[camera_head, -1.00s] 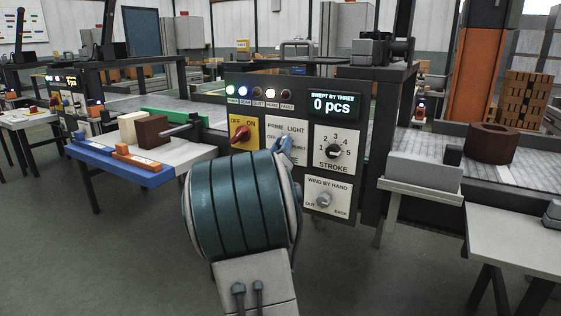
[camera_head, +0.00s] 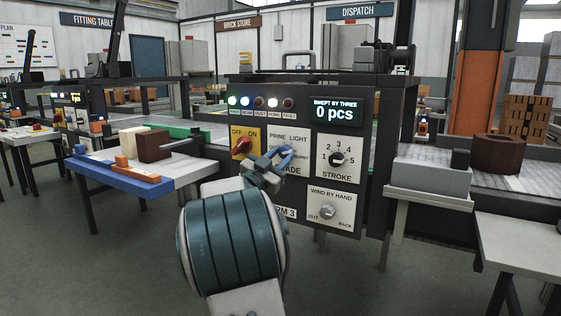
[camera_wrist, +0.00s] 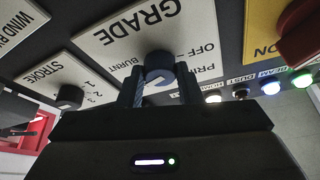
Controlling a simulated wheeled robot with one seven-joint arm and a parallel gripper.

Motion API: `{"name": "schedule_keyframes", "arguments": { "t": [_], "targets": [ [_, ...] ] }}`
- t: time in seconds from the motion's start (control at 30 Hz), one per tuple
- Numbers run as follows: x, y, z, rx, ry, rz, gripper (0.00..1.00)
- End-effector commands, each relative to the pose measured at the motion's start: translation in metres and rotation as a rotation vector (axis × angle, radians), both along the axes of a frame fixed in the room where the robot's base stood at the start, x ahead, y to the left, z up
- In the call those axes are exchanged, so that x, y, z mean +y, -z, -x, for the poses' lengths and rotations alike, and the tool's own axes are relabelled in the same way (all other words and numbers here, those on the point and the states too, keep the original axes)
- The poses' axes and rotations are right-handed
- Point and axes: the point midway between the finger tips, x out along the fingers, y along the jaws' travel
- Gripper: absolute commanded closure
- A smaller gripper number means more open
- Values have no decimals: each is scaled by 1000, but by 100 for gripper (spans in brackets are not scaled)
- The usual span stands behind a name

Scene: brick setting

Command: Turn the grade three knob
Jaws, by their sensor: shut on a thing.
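The grade knob (camera_wrist: 160,67) is a round dark knob with a blue-grey face on a white plate (camera_wrist: 120,22) lettered GRADE, with PRIME, LIGHT, OFF and BURNT around it, partly covered. My gripper (camera_wrist: 160,84) is shut on it, one finger on each side. In the head view my gripper (camera_head: 276,158) reaches the GRADE plate (camera_head: 297,171) from the front left and hides the knob. Where the knob points cannot be told clearly.
Right of the plate are the STROKE knob (camera_head: 337,158) and the WIND BY HAND knob (camera_head: 327,211). A red OFF/ON switch (camera_head: 243,146) on yellow is close on the left. Lamps (camera_head: 260,102) and a display (camera_head: 337,110) reading 0 pcs are above.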

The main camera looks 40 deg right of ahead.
Motion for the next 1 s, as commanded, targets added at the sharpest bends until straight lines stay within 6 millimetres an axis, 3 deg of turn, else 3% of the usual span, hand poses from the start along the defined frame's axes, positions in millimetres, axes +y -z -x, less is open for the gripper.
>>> {"name": "schedule_keyframes", "arguments": {
  "t": [0.4, 0.93, 0.97, 1.0],
  "targets": [
    [0, 1, -1, -165, 2, -71, 91],
    [0, 1, -1, -187, 1, -80, 91],
    [0, 1, -1, -187, 1, -80, 63],
    [0, 1, -1, -187, 1, -80, 52]
  ]
}}
